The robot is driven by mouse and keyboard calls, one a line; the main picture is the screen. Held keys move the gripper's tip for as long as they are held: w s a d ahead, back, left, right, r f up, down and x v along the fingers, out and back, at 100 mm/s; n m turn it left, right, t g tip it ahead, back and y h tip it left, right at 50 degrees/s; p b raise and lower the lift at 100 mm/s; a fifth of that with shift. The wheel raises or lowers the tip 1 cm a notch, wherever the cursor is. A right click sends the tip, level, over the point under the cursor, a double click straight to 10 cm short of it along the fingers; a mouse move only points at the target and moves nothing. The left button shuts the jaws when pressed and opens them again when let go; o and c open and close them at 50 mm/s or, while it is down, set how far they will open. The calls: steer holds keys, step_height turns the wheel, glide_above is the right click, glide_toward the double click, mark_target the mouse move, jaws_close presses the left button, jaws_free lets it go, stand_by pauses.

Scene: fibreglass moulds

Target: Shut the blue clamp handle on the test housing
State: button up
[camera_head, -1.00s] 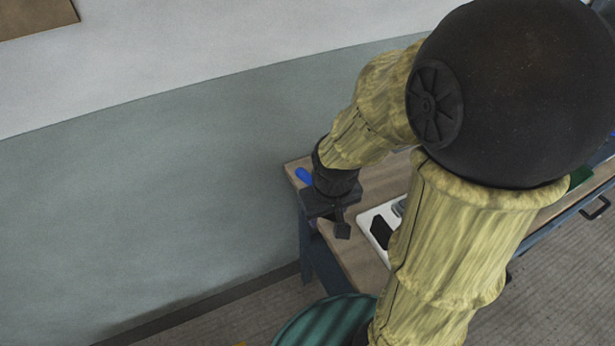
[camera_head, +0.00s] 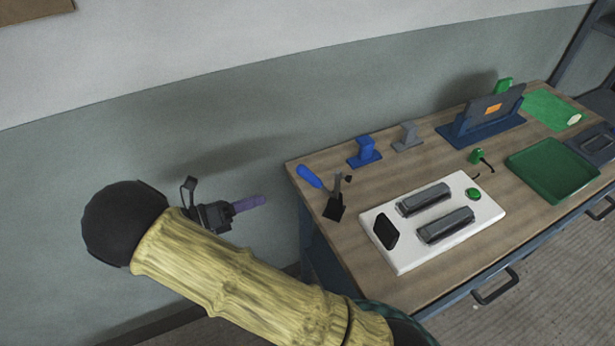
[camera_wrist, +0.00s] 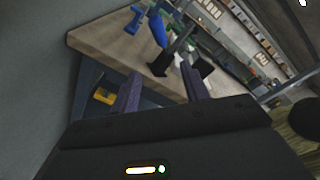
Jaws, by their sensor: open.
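The blue clamp handle (camera_head: 309,177) is at the left end of the bench. It is tilted up and to the left, apart from the dark clamp parts and black block (camera_head: 335,208) beside it. The handle also shows in the wrist view (camera_wrist: 157,28), beyond the fingers. My gripper (camera_head: 255,201) is off the bench's left end, left of the handle and not touching it. In the wrist view my gripper (camera_wrist: 160,70) has its two purple-grey fingers apart with nothing between them. I cannot tell which part is the test housing.
A white board (camera_head: 405,258) with two grey bars, a black pad and a green button lies right of the clamp. A blue stand (camera_head: 364,152) and a grey stand (camera_head: 407,137) are behind. A green tray (camera_head: 553,170) is further right. The wall is close behind the bench.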

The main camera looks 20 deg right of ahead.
mark_target(308, 175)
steer(key=shift+a+r+n+t+h, duration=0.15)
steer(key=shift+a+n+t+h, duration=0.15)
steer(key=shift+a+n+t, duration=0.5)
steer(key=p+x, duration=0.1)
steer(key=x, duration=0.7)
steer(key=p+x, duration=0.1)
steer(key=x, duration=0.8)
steer(key=shift+s+d+p, duration=0.15)
steer(key=shift+d+p, duration=0.1)
steer(key=shift+p, duration=0.1)
jaws_close()
